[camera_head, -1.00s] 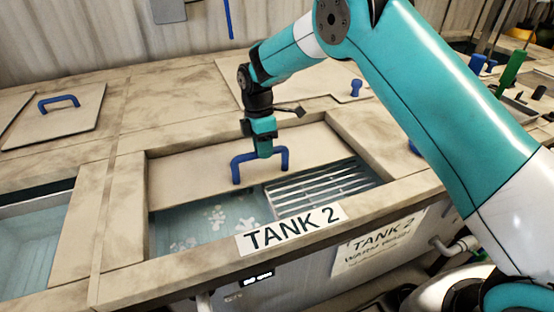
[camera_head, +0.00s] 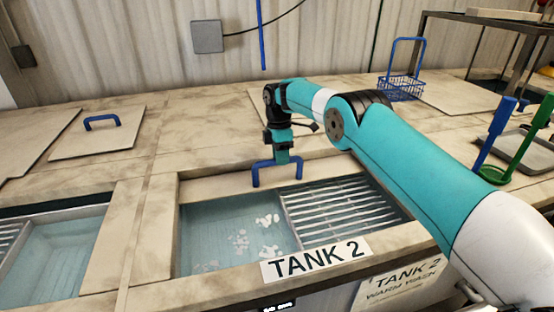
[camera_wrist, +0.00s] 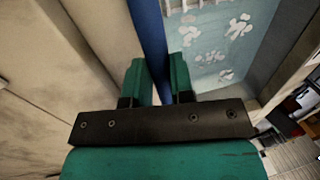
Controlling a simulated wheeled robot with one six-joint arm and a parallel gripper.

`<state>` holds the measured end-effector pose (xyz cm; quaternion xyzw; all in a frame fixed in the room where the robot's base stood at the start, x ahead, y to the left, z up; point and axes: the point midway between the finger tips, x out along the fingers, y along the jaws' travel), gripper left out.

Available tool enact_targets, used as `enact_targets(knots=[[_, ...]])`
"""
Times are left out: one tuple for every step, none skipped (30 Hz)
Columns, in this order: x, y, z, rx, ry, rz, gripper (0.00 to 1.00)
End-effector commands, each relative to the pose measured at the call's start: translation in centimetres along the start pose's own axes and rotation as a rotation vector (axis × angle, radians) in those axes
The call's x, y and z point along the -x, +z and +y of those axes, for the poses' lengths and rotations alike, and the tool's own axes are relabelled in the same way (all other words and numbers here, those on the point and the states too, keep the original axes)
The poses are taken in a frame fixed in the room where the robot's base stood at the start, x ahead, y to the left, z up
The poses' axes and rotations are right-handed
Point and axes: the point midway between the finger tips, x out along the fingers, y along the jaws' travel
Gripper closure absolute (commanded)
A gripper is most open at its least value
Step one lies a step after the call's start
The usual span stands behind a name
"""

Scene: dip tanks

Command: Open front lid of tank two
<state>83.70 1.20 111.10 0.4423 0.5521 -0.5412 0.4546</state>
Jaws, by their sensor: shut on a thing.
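Tank two, marked by a TANK 2 label (camera_head: 315,260) on its front rim, shows a wide opening with pale blue water (camera_head: 225,235), white foam patches and a metal rack (camera_head: 340,208). Its beige front lid (camera_head: 215,187) shows as a narrow strip along the far side of the opening. The lid's blue handle (camera_head: 257,176) stands upright on it. My gripper (camera_head: 283,158) points down and is shut on the handle's top bar. In the wrist view, the blue bar (camera_wrist: 150,35) runs between the two green fingers of my gripper (camera_wrist: 160,80).
A closed lid with a blue handle (camera_head: 101,122) lies at the left, behind another open tank (camera_head: 70,240). A blue wire basket (camera_head: 400,88) stands at the back right. Blue and green upright handles (camera_head: 495,135) stand at the right.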

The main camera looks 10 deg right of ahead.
Motion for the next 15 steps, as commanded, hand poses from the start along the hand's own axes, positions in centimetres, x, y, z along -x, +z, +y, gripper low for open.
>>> enact_targets(knots=[[0.05,-0.12,0.14,0.004,0.004,0.001,1.00],[0.05,-0.08,0.17,0.004,0.004,0.001,1.00],[0.04,-0.05,0.19,0.004,0.003,0.000,1.00],[0.04,-0.03,0.20,0.004,0.003,0.000,1.00],[0.05,-0.02,0.21,0.003,0.003,0.000,1.00],[0.07,-0.02,0.22,0.003,0.003,0.000,1.00],[0.07,-0.02,0.23,0.003,0.003,0.000,1.00],[0.08,-0.02,0.23,0.003,0.003,0.000,1.00],[0.07,-0.03,0.23,0.003,0.003,0.000,1.00],[0.08,-0.04,0.22,0.003,0.003,0.000,1.00],[0.07,-0.05,0.22,0.003,0.003,0.000,1.00],[0.07,-0.05,0.22,0.003,0.003,0.000,1.00],[0.07,-0.06,0.22,0.003,0.003,0.000,1.00],[0.07,-0.06,0.22,0.003,0.003,0.000,1.00],[0.07,-0.06,0.22,0.003,0.003,0.000,0.73]])
